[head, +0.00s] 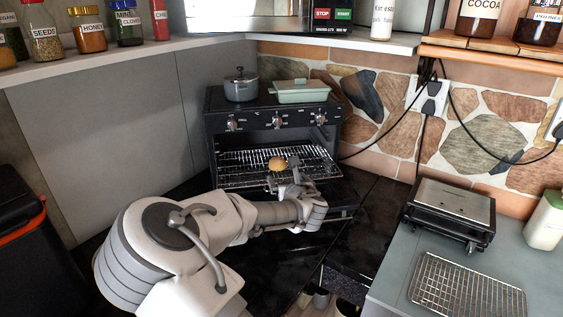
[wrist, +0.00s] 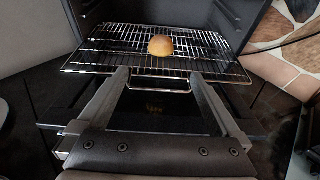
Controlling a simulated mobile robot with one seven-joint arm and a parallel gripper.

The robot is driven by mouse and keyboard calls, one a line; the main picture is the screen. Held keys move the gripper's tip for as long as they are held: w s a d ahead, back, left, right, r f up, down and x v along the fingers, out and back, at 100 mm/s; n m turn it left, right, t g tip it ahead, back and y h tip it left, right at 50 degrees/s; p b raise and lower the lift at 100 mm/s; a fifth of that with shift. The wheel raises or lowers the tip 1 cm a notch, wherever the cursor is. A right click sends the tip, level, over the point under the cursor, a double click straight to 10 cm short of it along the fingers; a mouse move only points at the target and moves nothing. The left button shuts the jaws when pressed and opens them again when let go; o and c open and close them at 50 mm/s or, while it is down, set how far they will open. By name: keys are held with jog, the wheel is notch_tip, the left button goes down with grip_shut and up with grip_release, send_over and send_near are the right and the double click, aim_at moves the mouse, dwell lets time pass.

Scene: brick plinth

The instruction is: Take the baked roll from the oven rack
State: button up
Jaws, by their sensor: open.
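The baked roll (head: 277,163) is a small golden bun lying on the wire oven rack (head: 240,177), inside the open black oven (head: 212,110). In the wrist view the roll (wrist: 160,45) sits near the middle of the rack (wrist: 110,68), beyond my fingertips. My gripper (head: 296,168) is at the oven's open front, just right of and nearer than the roll. In the wrist view my gripper (wrist: 158,75) has its two fingers spread wide and empty, pointing at the rack's front edge. The roll lies between their lines, apart from both.
A grey pot (head: 241,88) and a pale green dish (head: 300,92) stand on the oven top. A black grill appliance (head: 452,208) and a wire cooling rack (head: 467,287) are on the right counter. Cables hang along the stone wall. The shelf above carries jars.

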jog(key=p, duration=0.2)
send_near(279, 166)
jog(key=x, duration=0.4)
jog(key=shift+w+a+r, duration=0.15)
jog(key=shift+w+a, duration=0.1)
jog(key=shift+w, duration=0.15)
jog(key=shift+d+p+x, duration=0.1)
jog(key=shift+p+x, duration=0.25)
jog(key=shift+x, duration=0.8)
jog(key=shift+d+p+x, duration=0.15)
jog(key=shift+p+x, duration=0.15)
jog(key=shift+x, duration=0.85)
jog(key=shift+w+a+f, duration=0.25)
jog(key=shift+w+f, duration=0.25)
jog(key=shift+w, duration=0.25)
jog(key=c, duration=1.2)
